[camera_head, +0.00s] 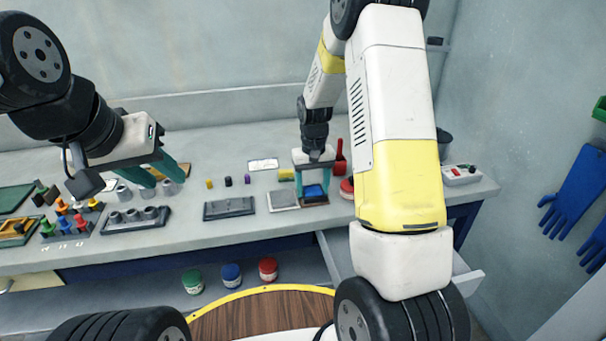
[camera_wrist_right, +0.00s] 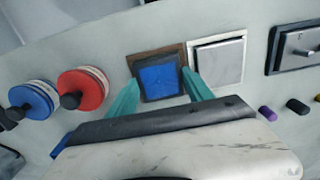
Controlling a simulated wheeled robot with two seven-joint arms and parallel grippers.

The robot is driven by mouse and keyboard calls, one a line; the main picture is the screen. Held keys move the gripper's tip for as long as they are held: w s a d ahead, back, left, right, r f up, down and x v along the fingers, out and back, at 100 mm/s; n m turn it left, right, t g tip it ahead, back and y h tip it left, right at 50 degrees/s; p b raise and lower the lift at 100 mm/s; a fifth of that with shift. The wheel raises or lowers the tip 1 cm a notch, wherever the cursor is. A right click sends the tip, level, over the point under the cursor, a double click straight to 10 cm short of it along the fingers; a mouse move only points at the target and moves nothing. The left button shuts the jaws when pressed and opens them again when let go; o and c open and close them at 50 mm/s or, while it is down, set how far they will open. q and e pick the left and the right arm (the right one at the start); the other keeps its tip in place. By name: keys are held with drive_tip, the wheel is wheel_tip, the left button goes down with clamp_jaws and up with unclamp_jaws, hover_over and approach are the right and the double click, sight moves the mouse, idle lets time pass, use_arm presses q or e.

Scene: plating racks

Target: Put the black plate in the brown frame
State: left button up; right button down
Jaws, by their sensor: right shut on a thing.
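My right gripper (camera_head: 312,186) is over the bench, its teal fingers shut on opposite sides of the black plate (camera_head: 314,191). In the right wrist view the plate (camera_wrist_right: 160,81) shows a blue face with a dark border, between the fingertips (camera_wrist_right: 161,75). The brown frame (camera_wrist_right: 153,54) lies right behind the plate, its rim showing at the top and sides; its front rim shows in the head view (camera_head: 316,204). The plate overlaps the frame's opening; whether it is seated or just above cannot be told. My left gripper (camera_head: 162,180) is open, with nothing between its fingers.
A light grey plate in a frame (camera_wrist_right: 217,60) lies beside the brown frame. A dark tray (camera_head: 229,208) lies further left. Red (camera_wrist_right: 83,88) and blue (camera_wrist_right: 34,97) round pieces stand on the other side. Small purple and black cylinders stand behind the trays.

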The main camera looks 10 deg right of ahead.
sight(313, 191)
drive_tip(key=shift+s+f, duration=0.1)
drive_tip(key=shift+f, duration=0.3)
drive_tip(key=shift+s+f, duration=0.15)
drive_tip(key=shift+f, duration=0.15)
drive_tip(key=shift+c, duration=1.6)
unclamp_jaws()
drive_tip(key=shift+r, duration=0.4)
wheel_tip(313, 191, up, 8)
drive_tip(key=shift+r, duration=0.2)
